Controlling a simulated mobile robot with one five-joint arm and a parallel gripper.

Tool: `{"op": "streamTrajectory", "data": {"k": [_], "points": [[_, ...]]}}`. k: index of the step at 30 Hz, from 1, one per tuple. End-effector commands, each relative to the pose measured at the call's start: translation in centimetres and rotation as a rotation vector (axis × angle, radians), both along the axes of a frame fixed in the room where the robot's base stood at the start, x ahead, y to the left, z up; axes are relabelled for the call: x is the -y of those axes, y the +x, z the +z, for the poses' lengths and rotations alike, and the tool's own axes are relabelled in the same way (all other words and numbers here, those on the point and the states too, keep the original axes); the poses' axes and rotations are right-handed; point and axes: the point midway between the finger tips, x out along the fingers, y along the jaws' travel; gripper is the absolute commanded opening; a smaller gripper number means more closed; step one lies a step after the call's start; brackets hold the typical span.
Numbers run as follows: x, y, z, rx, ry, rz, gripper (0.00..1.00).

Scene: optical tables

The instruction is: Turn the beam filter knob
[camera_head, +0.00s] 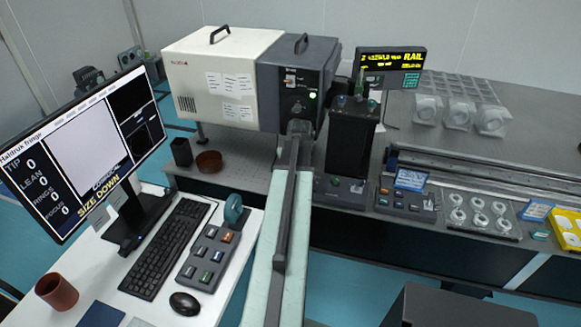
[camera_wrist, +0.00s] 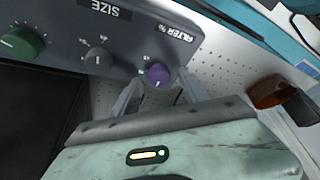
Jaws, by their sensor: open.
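The beam filter knob (camera_wrist: 158,75) is the purple knob in the wrist view, with a "FILTER %" label (camera_wrist: 175,33) beside it on a dark grey panel. My gripper (camera_wrist: 160,90) is open, with one finger on each side of the purple knob. Whether the fingers touch it I cannot tell. The purple knob is not clearly visible there, probably behind my gripper.
A grey knob (camera_wrist: 98,60) and a green knob (camera_wrist: 22,42) share the panel. A tall black box (camera_head: 350,145) stands close right of my arm. A brown dish (camera_head: 208,162) is left on the perforated table. A monitor (camera_head: 85,145) and keyboard (camera_head: 165,248) occupy the white desk.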

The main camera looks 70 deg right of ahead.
Motion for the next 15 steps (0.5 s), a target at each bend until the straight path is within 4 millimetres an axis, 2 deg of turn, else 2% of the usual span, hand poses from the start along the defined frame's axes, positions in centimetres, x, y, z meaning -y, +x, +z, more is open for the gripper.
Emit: {"op": "streamTrajectory", "data": {"k": [1,9,15], "points": [[-0.3,-0.2,1.3,0.0,0.0,0.0,0.52],[-1.8,-1.3,6.0,0.0,0.001,0.0,0.52],[-2.1,-1.6,6.4,0.0,0.001,0.0,0.52]]}}
